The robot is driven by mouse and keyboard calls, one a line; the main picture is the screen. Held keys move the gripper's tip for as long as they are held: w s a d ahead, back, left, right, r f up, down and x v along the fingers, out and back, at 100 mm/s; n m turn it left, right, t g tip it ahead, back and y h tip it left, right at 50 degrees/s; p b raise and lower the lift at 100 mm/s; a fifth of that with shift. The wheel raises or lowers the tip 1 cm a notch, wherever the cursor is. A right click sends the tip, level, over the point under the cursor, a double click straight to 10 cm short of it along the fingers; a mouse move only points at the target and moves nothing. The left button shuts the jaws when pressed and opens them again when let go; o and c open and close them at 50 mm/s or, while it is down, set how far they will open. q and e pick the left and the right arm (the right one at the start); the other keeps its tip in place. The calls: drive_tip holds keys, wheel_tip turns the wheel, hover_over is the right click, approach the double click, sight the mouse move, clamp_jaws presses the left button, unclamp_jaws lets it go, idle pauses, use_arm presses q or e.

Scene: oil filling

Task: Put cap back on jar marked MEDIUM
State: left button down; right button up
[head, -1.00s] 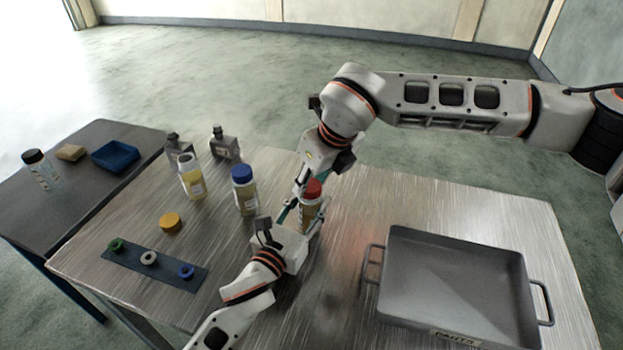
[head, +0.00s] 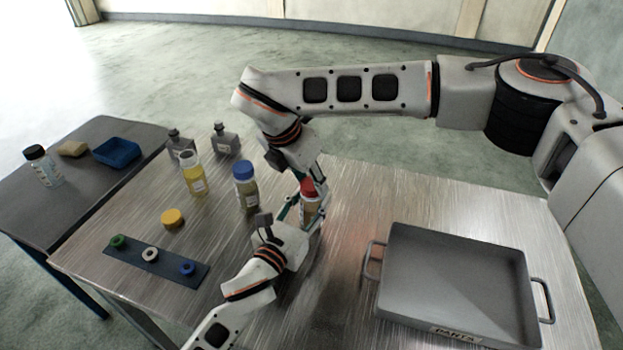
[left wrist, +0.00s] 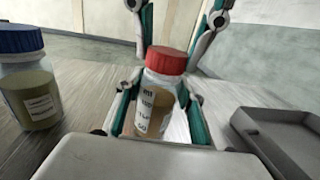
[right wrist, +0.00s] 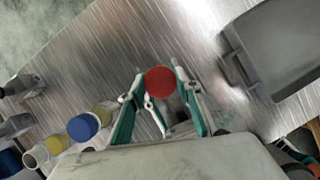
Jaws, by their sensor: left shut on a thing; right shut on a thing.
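A jar with brown contents and a red cap (head: 309,187) stands upright near the middle of the table. My left gripper (left wrist: 160,112) is shut on the body of this red-capped jar (left wrist: 152,108); its label is too blurred to read for sure. My right gripper (right wrist: 158,82) is shut on the red cap, which sits on top of the jar and looks level. An open jar with yellow contents (head: 194,176) stands at the back left. A loose yellow cap (head: 172,218) lies on the table in front of it. A blue-capped jar (head: 246,188) stands left of the held jar.
A grey tray with handles (head: 455,228) is at the right. A dark strip (head: 130,256) with green, white and blue rings lies at the front left. Two grey bottles (head: 226,141) stand at the back. A side table (head: 85,190) holds a blue bin (head: 116,152).

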drive_tip(key=m+g, duration=0.1)
drive_tip(key=m, duration=0.2)
drive_tip(key=m+g+h, duration=0.1)
drive_tip(key=m, duration=0.2)
drive_tip(key=shift+w+a, duration=0.1)
drive_tip(key=shift+w, duration=0.05)
drive_tip(key=m+g, duration=0.1)
drive_tip(key=m, duration=0.3)
drive_tip(key=shift+h, duration=0.3)
drive_tip(key=o, duration=0.7)
